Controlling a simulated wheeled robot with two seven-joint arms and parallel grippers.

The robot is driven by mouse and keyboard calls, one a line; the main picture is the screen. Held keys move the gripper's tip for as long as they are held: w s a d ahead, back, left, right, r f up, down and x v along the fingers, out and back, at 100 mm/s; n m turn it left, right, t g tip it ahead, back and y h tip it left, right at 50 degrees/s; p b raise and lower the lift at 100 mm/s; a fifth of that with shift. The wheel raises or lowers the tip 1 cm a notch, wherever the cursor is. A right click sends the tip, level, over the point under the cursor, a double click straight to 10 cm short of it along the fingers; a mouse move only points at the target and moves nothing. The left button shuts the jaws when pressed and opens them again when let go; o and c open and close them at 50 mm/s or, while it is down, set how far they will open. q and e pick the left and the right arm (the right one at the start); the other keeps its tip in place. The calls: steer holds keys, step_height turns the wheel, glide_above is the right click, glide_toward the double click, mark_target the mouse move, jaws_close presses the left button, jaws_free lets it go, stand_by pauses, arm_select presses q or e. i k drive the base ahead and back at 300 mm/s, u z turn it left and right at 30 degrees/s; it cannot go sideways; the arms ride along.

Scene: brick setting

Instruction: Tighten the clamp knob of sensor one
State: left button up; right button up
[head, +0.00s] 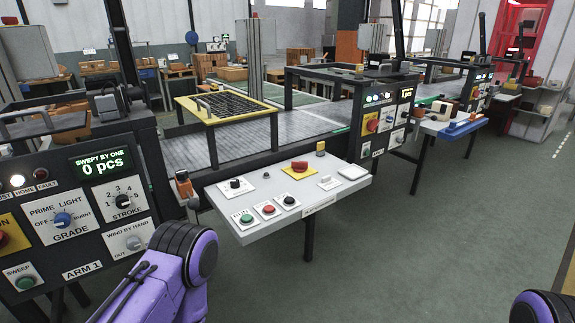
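A small orange unit (183,185) stands at the near edge of the conveyor, beside the left control cabinet. A dark round knob (193,203) shows just below it. I cannot read a label there, so I cannot tell whether this is sensor one and its clamp knob. A small yellow-topped block (320,148) stands at the back edge of the grey panel. Purple and black parts of my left arm show at the lower left, in front of the cabinet. A small part of my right arm shows in the bottom right corner. Neither gripper's fingers are visible.
The left cabinet (88,185) has dials, lamps and a display reading "SWEPT BY ONE 0 pcs". A sloped grey button panel (345,190) juts out in front of the conveyor (180,153). A second cabinet (385,118) stands farther right. The floor (400,255) at right is clear.

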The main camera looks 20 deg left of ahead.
mark_target(181, 175)
steer(key=z, duration=1.05)
steer(key=i, duration=0.15)
steer(key=u, duration=2.05)
